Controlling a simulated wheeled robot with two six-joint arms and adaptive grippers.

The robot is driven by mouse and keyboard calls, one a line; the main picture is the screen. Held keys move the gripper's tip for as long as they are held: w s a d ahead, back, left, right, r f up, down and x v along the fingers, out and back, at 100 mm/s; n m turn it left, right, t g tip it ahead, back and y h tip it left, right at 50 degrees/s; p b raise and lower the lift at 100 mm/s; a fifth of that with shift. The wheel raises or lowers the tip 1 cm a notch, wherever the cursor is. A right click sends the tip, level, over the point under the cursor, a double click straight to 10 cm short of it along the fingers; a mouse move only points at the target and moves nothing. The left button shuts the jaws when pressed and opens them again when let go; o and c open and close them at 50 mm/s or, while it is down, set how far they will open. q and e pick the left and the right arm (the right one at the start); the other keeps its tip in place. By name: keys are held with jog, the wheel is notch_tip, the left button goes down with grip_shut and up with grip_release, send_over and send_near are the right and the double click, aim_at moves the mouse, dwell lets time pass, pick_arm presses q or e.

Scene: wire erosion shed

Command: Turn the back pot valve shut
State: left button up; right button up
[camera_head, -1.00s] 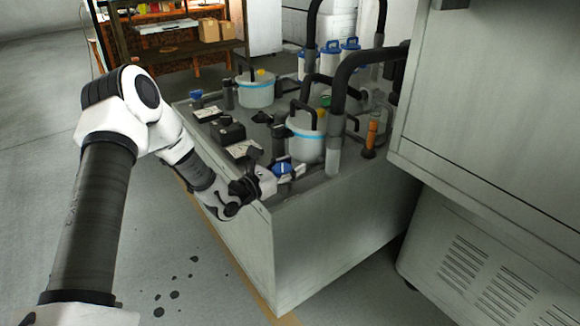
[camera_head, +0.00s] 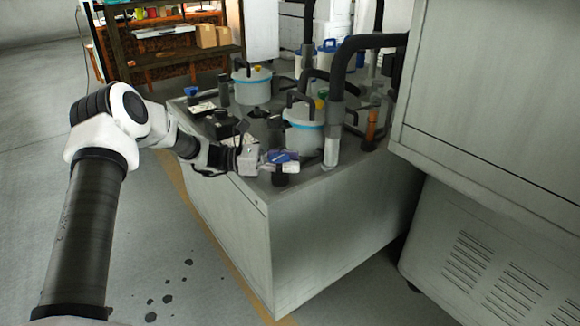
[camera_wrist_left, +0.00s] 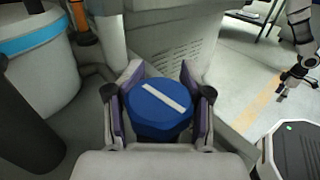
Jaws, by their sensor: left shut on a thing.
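A blue round valve knob (camera_head: 282,156) with a white bar stands at the near edge of the grey tank top (camera_head: 322,186), beside the nearer pot (camera_head: 303,132). My left gripper (camera_head: 268,161) is shut on this knob. In the left wrist view the knob (camera_wrist_left: 159,107) sits between the purple finger pads, its white bar slanting down to the right. A second blue valve (camera_head: 191,91) stands near the farther pot (camera_head: 252,86), clear of the gripper. In the left wrist view my right gripper (camera_wrist_left: 281,97) hangs over the floor, too small to read.
Black hoses (camera_head: 340,70) arch over the tank behind the nearer pot. An orange-brown fitting (camera_head: 371,128) stands right of it. A large grey cabinet (camera_head: 490,110) overhangs at right. Floor left of the tank is clear apart from dark spots (camera_head: 167,299).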

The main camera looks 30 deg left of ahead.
pick_arm(q)
jog(key=shift+s+m+g+h+b, duration=0.1)
jog(key=shift+m+g+h+b, duration=0.3)
jog(key=shift+m+g, duration=0.45)
jog(key=shift+r, duration=0.1)
jog(key=o, duration=1)
jog(key=shift+s+a, duration=0.1)
jog(key=shift+a, duration=0.1)
jog(key=shift+d, duration=0.1)
jog(key=v, duration=1.2)
